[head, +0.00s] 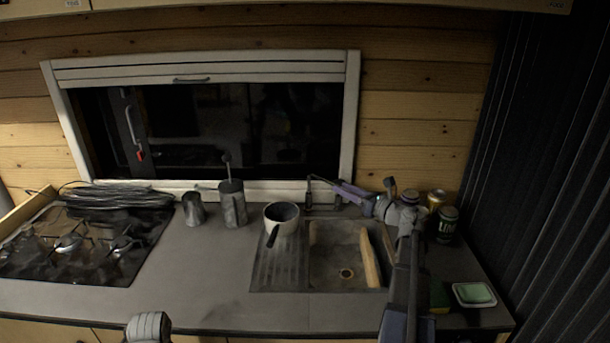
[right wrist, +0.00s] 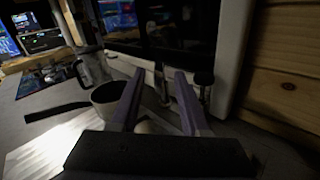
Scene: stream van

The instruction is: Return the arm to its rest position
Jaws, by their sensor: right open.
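My right arm (head: 402,285) reaches up from the lower right over the right side of the sink. Its gripper (head: 345,187) points left near the tap, behind the sink and below the window. In the right wrist view the two purple fingers (right wrist: 158,78) are spread apart with nothing held between them. Past the fingers are the window frame and a dark upright fitting. A rounded grey part, probably of my left arm, shows at the bottom edge of the head view; the left gripper itself is not visible.
A light pot (head: 284,226) with a dark handle stands on the drainboard left of the sink (head: 325,262). A long tan object (head: 370,258) leans in the sink. The counter's front left is clear.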

